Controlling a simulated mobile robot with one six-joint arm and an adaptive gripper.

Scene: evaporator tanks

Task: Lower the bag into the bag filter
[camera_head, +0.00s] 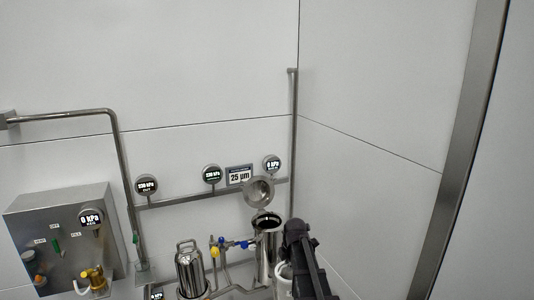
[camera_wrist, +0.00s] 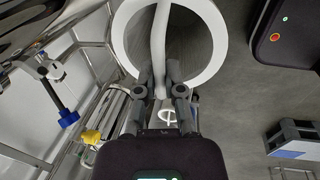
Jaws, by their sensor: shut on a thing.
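The bag shows in the wrist view as a white ring (camera_wrist: 213,62) with a white bar across it. My gripper (camera_wrist: 160,91) is shut on the end of that bar. In the head view the bag (camera_head: 282,271) is a small white curve beside my dark gripper, and its lower part is hidden or out of frame. The bag filter (camera_head: 266,252) is an upright steel cylinder just left of my gripper. Its round lid (camera_head: 259,192) is swung up and its mouth is open. The bag is beside the filter, apart from its mouth as far as I can tell.
A second steel vessel (camera_head: 190,268) with a top handle stands left of the filter. Blue and yellow valve handles (camera_head: 229,243) sit between them. Gauges and a 25 µm sign (camera_head: 239,176) are behind. A steel control box (camera_head: 66,240) is at left. Wall lies close at right.

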